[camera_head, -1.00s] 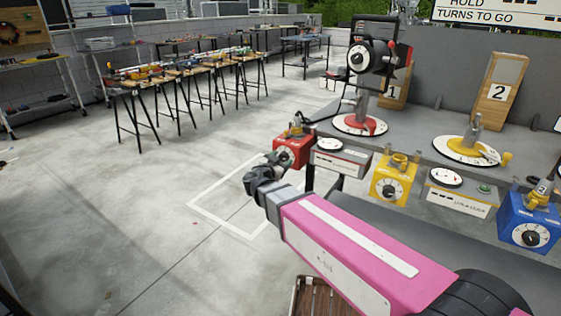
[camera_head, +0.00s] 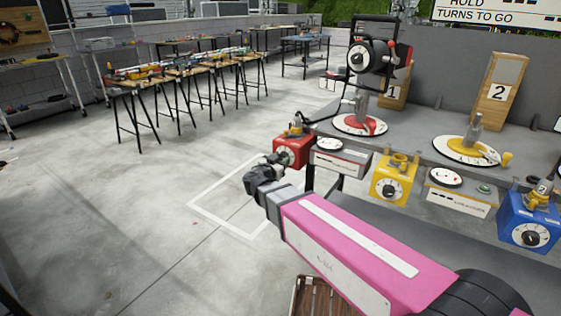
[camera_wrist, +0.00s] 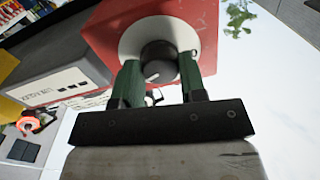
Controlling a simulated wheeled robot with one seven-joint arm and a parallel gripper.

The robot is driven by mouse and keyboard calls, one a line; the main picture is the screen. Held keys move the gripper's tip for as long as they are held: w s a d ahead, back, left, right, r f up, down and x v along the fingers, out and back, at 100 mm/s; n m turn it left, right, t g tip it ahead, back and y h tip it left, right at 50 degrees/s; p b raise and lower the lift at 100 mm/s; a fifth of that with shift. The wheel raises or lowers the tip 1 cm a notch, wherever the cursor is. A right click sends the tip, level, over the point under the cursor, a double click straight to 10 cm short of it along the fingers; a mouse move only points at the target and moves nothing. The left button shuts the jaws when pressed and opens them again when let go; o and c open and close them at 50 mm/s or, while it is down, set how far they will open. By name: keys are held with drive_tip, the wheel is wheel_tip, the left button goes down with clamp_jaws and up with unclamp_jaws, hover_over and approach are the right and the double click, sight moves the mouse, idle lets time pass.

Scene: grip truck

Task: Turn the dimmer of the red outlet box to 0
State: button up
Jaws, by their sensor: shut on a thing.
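The red outlet box (camera_head: 293,151) hangs at the left end of the grey bench front in the head view. In the wrist view the red box (camera_wrist: 205,22) fills the top, with a white round dial plate (camera_wrist: 132,42) and a black dimmer knob (camera_wrist: 158,62) on its face. A pale mark shows on the knob's front. My gripper (camera_wrist: 160,75) has its two green fingers on either side of the knob, shut on it. In the head view my gripper (camera_head: 279,159) reaches the front of the red box and hides part of its dial. The dial's numbers are too small to read.
A white box with a gauge (camera_head: 340,158) stands close right of the red box. A yellow outlet box (camera_head: 394,180) and a blue outlet box (camera_head: 530,222) sit farther right. A dark slatted crate (camera_head: 316,297) is below my arm. Open floor lies left.

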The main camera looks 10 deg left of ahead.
drive_tip(key=n, duration=0.7)
drive_tip(key=shift+n+g, duration=0.3)
drive_tip(key=shift+n, duration=0.1)
drive_tip(key=n, duration=0.4)
drive_tip(key=shift+r, duration=0.1)
drive_tip(key=n, duration=0.3)
drive_tip(key=shift+n, duration=0.4)
drive_tip(key=n+h, duration=0.1)
drive_tip(key=n, duration=0.6)
drive_tip(key=shift+a, duration=0.1)
drive_tip(key=n, duration=0.6)
drive_tip(key=shift+n, duration=0.3)
